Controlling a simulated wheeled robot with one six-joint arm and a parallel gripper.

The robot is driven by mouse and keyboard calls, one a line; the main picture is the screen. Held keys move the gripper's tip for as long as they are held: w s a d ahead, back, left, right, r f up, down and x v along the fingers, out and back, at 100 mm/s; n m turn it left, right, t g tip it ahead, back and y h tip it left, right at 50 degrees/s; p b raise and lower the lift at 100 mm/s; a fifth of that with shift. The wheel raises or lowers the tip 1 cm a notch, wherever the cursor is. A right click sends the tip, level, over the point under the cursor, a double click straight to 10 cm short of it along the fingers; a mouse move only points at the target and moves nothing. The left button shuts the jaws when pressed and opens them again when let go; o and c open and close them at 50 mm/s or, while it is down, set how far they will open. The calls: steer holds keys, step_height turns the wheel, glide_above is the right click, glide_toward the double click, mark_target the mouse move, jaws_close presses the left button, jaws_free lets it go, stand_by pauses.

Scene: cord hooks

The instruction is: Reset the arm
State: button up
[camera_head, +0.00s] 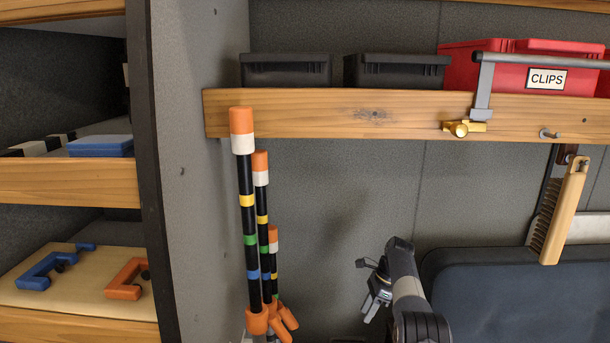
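My arm rises from the bottom, right of centre, in front of the grey back wall. My gripper (371,291) is at its end, small and pointing down and to the left. Its fingers are too small and dark to tell whether they are apart, and I see nothing held in it. It is below the wooden shelf and to the right of the striped poles, apart from both.
Striped poles with orange tops (247,190) stand at the left. A wooden shelf (330,113) carries black bins (287,71) and a red CLIPS bin (500,75). A brass fitting (461,129) and a brush (564,210) are at the right. A dark blue panel (515,290) is behind my arm.

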mark_target(353, 340)
steer(key=b+x, duration=0.7)
steer(key=x, duration=0.3)
steer(key=shift+a+f, duration=0.2)
steer(key=shift+s, duration=0.45)
steer(key=shift+r, duration=0.1)
